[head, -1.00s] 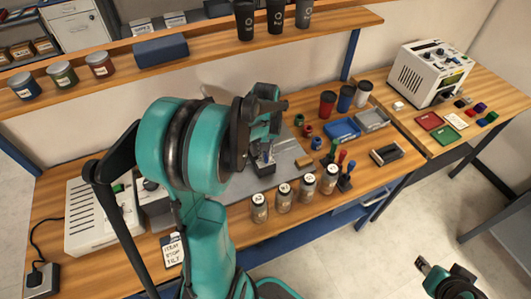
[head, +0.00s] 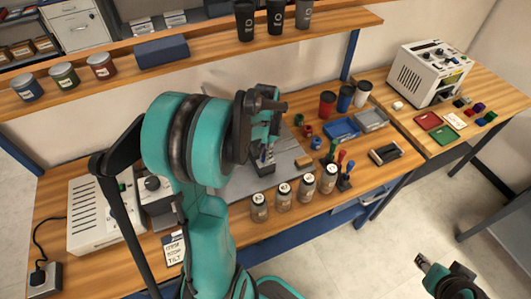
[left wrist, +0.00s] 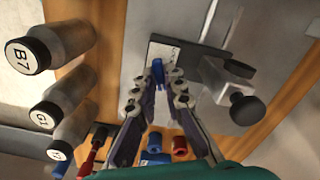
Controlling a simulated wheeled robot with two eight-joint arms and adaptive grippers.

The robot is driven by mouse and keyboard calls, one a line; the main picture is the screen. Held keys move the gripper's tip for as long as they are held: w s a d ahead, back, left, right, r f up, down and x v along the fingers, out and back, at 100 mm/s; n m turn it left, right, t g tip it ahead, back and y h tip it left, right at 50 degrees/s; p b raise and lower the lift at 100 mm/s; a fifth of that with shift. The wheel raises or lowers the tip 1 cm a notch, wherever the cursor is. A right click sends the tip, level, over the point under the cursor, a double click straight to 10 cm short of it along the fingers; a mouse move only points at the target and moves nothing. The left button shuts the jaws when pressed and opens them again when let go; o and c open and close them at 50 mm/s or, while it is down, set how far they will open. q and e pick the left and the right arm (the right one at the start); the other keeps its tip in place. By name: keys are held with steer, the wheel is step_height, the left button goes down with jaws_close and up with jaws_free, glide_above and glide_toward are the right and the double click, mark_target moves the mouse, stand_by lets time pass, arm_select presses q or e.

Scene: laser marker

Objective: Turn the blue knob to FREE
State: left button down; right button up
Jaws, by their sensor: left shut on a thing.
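The blue knob (left wrist: 158,70) shows in the left wrist view, standing by a dark block with a white label (left wrist: 168,52) on a grey metal plate. The label's wording is not legible. My left gripper (left wrist: 157,82) has its two fingertips on either side of the knob and is shut on it. In the head view my left gripper (head: 266,144) points down over the dark block (head: 262,169), and the arm hides part of the plate. My right gripper (head: 422,263) is at the lower right, away from the table; its jaws are too small to judge.
A black clamp knob (left wrist: 247,109) stands close to the right of the left fingers. Several labelled bottles (head: 284,197) line the table's front. Blue and grey trays (head: 342,129) and cups lie to the right. A white box (head: 100,215) stands at the left.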

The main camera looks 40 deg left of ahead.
arm_select(q)
steer(key=m, duration=0.4)
steer(key=shift+m, duration=0.4)
stand_by(0.4)
steer(key=c, duration=1.6)
jaws_free()
steer(key=shift+r, duration=0.1)
step_height(320, 180, up, 12)
